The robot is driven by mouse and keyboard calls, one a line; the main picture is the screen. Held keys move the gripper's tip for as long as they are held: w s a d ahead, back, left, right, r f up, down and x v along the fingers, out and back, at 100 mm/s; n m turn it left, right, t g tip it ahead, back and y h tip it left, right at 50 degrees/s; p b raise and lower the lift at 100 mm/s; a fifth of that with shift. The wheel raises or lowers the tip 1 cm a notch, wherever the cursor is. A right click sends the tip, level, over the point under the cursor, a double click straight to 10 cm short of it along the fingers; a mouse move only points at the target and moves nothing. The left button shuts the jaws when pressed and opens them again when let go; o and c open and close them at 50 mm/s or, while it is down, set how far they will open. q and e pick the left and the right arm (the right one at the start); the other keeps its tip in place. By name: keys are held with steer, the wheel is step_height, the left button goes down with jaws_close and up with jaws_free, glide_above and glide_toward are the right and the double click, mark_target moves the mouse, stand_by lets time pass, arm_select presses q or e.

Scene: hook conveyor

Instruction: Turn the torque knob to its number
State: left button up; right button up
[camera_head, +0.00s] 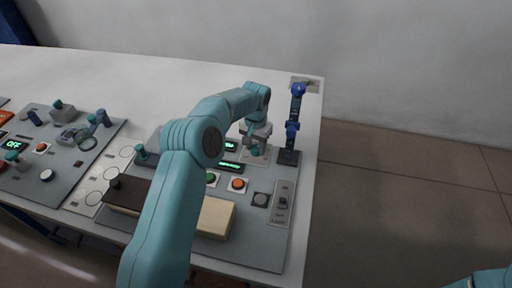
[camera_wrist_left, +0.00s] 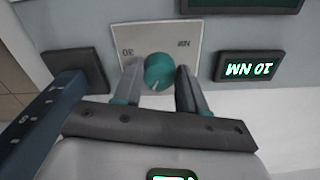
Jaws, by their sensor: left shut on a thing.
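The teal torque knob (camera_wrist_left: 158,72) sits on a pale label plate (camera_wrist_left: 135,35) in the left wrist view. It has a white pointer mark on its face. The plate's lettering is upside down there and reads 30 and NM; the rest is hidden. My left gripper (camera_wrist_left: 157,86) is shut on the knob, one finger on each side. In the head view my left gripper (camera_head: 254,148) reaches down over the knob at the panel's back right. A small display (camera_wrist_left: 248,68) beside the plate reads 10 NM, upside down. My right gripper is out of view.
A blue jointed post (camera_head: 293,125) stands right beside the knob on a dark base. Nearer on the panel are a green button, an orange button (camera_head: 237,184), a grey knob and a slider switch (camera_head: 282,203).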

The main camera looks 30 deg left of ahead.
arm_select(q)
steer(key=m, duration=0.5)
steer(key=shift+a+m, duration=0.15)
steer(key=shift+m, duration=0.25)
steer(key=shift+w, duration=0.1)
stand_by(0.3)
steer(key=o, duration=1.1)
steer(key=shift+c, duration=0.2)
step_height(320, 180, up, 8)
steer(key=shift+r+b, duration=0.1)
steer(key=shift+b, duration=0.35)
step_height(320, 180, up, 8)
steer(key=p, duration=0.2)
glide_above(255, 148)
steer(key=shift+w+r, duration=0.1)
